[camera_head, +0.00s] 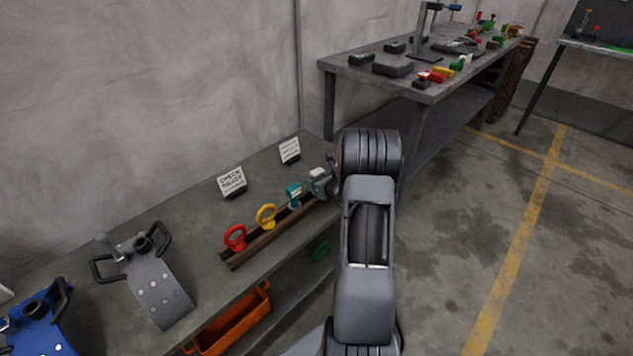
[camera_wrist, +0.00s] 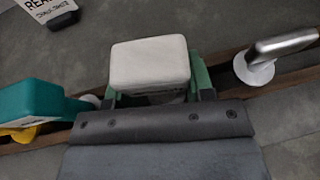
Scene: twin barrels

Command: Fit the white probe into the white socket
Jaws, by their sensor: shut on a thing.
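The white probe (camera_wrist: 148,63) has a block-shaped white head. My gripper (camera_wrist: 158,90) is shut on it, with green fingertips on both sides of the head. The probe is over the wooden rack (camera_wrist: 291,79); I cannot tell whether its lower end still sits in the rack. In the head view the white head (camera_head: 317,172) shows at the rack's far end, beside my gripper (camera_head: 320,184), partly hidden by my arm. I cannot make out a white socket in either view.
The rack also holds a teal piece (camera_head: 293,193), a yellow ring (camera_head: 266,215) and a red ring (camera_head: 235,238). A silver-handled piece (camera_wrist: 284,43) stands right of the probe. Grey (camera_head: 158,287) and blue (camera_head: 38,325) fixtures are at the bench's near end. Two small signs stand behind the rack.

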